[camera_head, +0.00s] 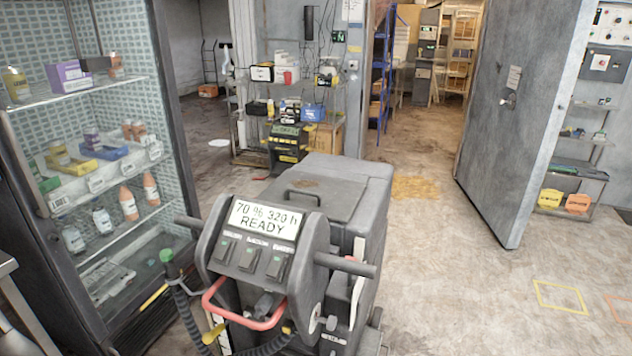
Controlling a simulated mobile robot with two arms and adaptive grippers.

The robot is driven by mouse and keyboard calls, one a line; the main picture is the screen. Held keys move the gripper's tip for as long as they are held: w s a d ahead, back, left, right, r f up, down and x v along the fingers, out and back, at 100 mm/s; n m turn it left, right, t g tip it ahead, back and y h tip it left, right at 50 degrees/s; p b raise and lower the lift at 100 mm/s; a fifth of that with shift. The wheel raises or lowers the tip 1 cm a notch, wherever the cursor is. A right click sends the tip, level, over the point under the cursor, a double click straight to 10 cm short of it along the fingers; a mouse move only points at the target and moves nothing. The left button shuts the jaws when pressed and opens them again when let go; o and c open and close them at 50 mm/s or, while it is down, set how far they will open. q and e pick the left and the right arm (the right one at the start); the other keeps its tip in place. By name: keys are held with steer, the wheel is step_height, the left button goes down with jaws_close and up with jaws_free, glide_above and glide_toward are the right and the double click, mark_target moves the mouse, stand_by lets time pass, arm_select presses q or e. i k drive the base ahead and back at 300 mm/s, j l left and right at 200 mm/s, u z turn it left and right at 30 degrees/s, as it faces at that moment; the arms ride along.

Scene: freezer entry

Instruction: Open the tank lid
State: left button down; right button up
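A grey floor-cleaning machine (370,235) stands in the middle foreground, with a display reading "70 % 320 h READY" (265,220). Its tank lid (335,188) is a flat grey panel on top, behind the display. The lid lies flat and looks closed. A dark bar handle (302,194) sits on the lid's near part. The console hides some of the lid's near edge. Neither of my grippers is in view.
A glass-fronted cabinet (95,170) with bottles and boxes stands close on the left. The machine's side handlebar (345,264) and red loop (245,312) stick out toward me. A thick open door (515,120) stands at right. Floor right of the machine is clear.

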mark_target(338, 199)
steer(key=i+l+u, duration=0.25)
steer(key=l, duration=0.35)
steer(key=l+u, duration=0.3)
steer(key=l, duration=0.35)
steer(key=i+l+u, duration=0.25)
steer(key=l, duration=0.45)
steer(key=k+j, duration=0.05)
steer(key=k, duration=0.05)
